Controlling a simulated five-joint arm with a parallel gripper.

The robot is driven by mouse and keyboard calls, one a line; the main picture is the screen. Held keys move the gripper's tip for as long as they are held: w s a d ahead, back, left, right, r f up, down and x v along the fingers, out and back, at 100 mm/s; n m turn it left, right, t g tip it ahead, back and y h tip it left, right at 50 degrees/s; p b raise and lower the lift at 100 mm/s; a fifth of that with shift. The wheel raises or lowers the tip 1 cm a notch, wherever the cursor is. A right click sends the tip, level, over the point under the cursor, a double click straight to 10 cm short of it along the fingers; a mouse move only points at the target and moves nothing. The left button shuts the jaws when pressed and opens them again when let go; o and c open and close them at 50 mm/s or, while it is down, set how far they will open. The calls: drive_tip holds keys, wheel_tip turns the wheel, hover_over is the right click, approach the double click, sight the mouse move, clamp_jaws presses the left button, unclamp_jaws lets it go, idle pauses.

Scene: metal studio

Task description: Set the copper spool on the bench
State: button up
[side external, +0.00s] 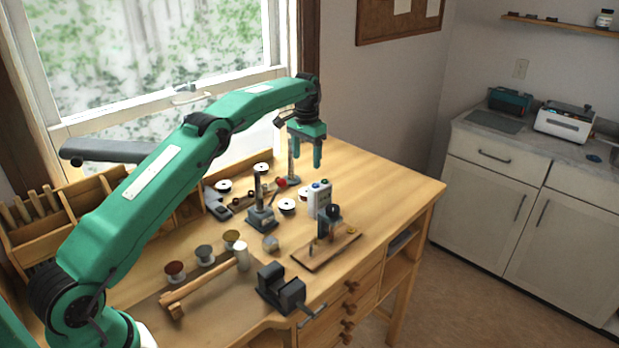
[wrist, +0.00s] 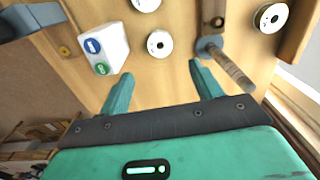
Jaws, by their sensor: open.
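My gripper (side external: 305,160) is open and empty, pointing down above the back right part of the wooden bench (side external: 385,185). In the wrist view my gripper (wrist: 160,72) shows its two green fingers spread wide with nothing between them. A reddish-brown spool (side external: 175,271), the most copper-coloured one, stands at the front left of the bench, far from my gripper. A grey spool (side external: 204,254) and an olive spool (side external: 232,239) stand in line with it. I cannot tell for certain which spool is the copper one. White-topped spools (side external: 287,207) also stand near my gripper; one (wrist: 160,43) shows beyond the fingertips.
A white box with coloured buttons (side external: 319,198) and an upright post (side external: 294,160) stand close to my gripper. The bench's right end is clear.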

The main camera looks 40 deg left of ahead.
drive_tip(key=shift+r, duration=0.25)
drive_tip(key=shift+r, duration=0.1)
idle(0.4)
drive_tip(key=s+d+r+t, duration=0.1)
drive_tip(key=s+d+r, duration=0.4)
drive_tip(key=s+r, duration=0.35)
drive_tip(key=s+d+r+t, duration=0.2)
drive_tip(key=s+d+r, duration=0.2)
drive_tip(key=s+r, duration=0.45)
drive_tip(key=s+d+f+t, duration=0.1)
drive_tip(key=s+d+f, duration=0.1)
drive_tip(key=s, duration=1)
drive_tip(key=s+d+f+t, duration=0.1)
drive_tip(key=s+d+f, duration=0.2)
drive_tip(key=s, duration=0.9)
drive_tip(key=shift+s+d+t, duration=0.3)
drive_tip(key=shift+d, duration=0.2)
